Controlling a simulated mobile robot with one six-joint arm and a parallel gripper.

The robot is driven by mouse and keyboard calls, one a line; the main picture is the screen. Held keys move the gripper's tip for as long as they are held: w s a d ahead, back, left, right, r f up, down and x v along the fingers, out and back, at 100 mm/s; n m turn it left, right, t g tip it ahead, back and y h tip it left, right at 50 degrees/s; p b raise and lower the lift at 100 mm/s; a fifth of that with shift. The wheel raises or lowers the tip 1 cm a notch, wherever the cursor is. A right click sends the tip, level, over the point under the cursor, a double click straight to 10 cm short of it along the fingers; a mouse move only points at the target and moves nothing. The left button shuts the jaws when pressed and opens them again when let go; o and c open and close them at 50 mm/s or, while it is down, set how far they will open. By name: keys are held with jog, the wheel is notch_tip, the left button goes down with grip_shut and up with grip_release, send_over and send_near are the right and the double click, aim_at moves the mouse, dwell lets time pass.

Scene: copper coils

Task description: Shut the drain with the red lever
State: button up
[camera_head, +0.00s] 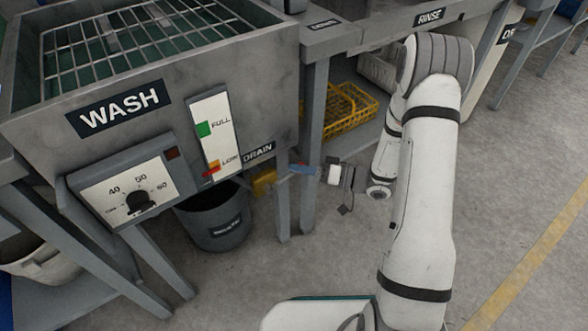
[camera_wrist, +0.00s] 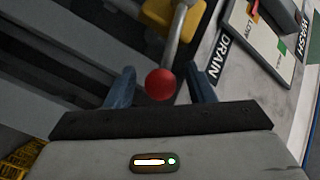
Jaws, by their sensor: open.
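The red ball knob (camera_wrist: 160,84) of the drain lever sits between the two blue fingers of my gripper (camera_wrist: 163,74) in the wrist view. Gaps show on both sides, so the fingers are open around it and not touching it. The lever's grey rod (camera_wrist: 178,35) runs from the knob up to a yellow valve body (camera_wrist: 180,12). In the head view my gripper (camera_head: 292,169) is beside the tank leg, just right of the DRAIN label (camera_head: 259,152). The yellow valve (camera_head: 264,182) shows there partly, and I cannot make out the knob.
The WASH tank (camera_head: 240,75) stands above, with a dial panel (camera_head: 135,185) and a level gauge (camera_head: 213,130). A dark bucket (camera_head: 215,225) stands on the floor below. A grey leg (camera_head: 314,110) is close to my gripper. A yellow basket (camera_head: 350,108) lies behind.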

jog(key=shift+x, duration=1.15)
grip_shut()
